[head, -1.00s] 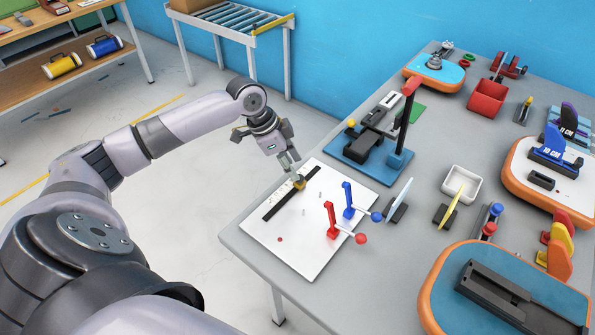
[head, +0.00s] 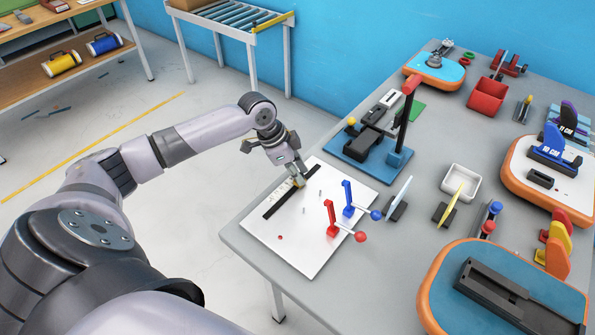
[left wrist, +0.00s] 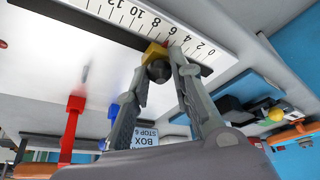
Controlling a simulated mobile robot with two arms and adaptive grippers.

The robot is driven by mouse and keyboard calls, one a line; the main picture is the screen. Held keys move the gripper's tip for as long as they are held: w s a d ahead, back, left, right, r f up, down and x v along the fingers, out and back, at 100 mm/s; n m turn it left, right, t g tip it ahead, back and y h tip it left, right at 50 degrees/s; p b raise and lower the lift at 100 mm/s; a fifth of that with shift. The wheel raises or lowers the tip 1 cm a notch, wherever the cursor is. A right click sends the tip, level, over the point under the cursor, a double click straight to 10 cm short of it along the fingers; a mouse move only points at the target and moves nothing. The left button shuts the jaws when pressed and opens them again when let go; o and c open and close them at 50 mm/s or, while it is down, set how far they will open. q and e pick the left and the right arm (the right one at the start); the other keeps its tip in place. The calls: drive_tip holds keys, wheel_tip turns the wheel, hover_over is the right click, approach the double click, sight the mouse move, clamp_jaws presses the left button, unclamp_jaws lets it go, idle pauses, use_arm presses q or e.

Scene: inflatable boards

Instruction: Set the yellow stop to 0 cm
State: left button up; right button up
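The yellow stop (left wrist: 154,50) sits on the ruler's dark rail, with its black knob (left wrist: 158,70) towards the camera. The white ruler (left wrist: 135,14) is numbered from 12 down to 0; the stop is near the 6 to 8 marks, clear of the 0 end. The exact reading is unclear. In the head view the stop (head: 299,183) is partly hidden by my left gripper (head: 296,180). In the left wrist view my left gripper (left wrist: 161,68) has its fingertips on either side of the knob, seemingly touching it. My right gripper is not in view.
The white board (head: 305,250) also carries red (head: 331,218) and blue (head: 348,200) levers to the right of the ruler. A blue-based fixture with a black post (head: 403,125) stands behind the board. The board's near left area is clear.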

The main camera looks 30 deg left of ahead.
use_arm(q)
clamp_jaws()
idle(0.3)
